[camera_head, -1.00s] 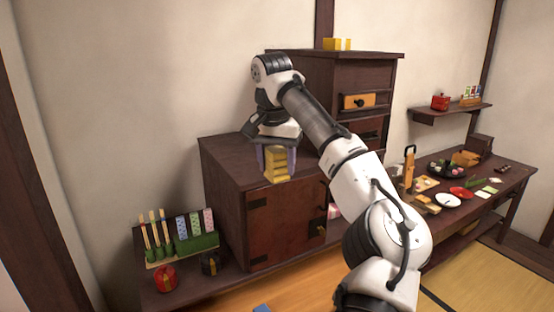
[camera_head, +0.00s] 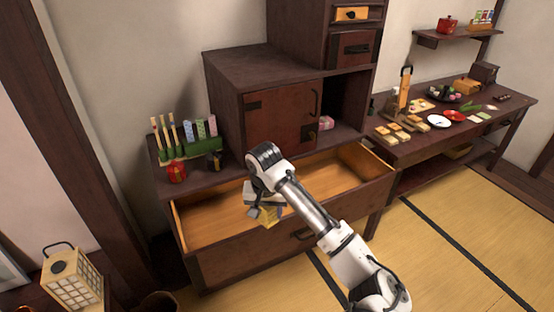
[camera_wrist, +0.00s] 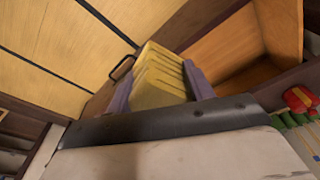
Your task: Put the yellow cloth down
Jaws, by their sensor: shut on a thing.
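The yellow cloth (camera_head: 267,220) is a folded, ribbed yellow block held in my gripper (camera_head: 262,212). In the wrist view, the cloth (camera_wrist: 160,80) sits between the two purple-grey fingers of my gripper (camera_wrist: 160,88), which are shut on it. In the head view, the cloth is in front of the open wooden drawer (camera_head: 345,208), near its front edge. In the wrist view, the drawer's inside shows to the right of the cloth and a dark handle to its left. I cannot tell whether the cloth touches the drawer.
The dark cabinet (camera_head: 280,118) stands behind the drawer. A lantern (camera_head: 72,278) is at the lower left. A table (camera_head: 440,142) with food is at the right. The tatami floor (camera_head: 440,250) is clear.

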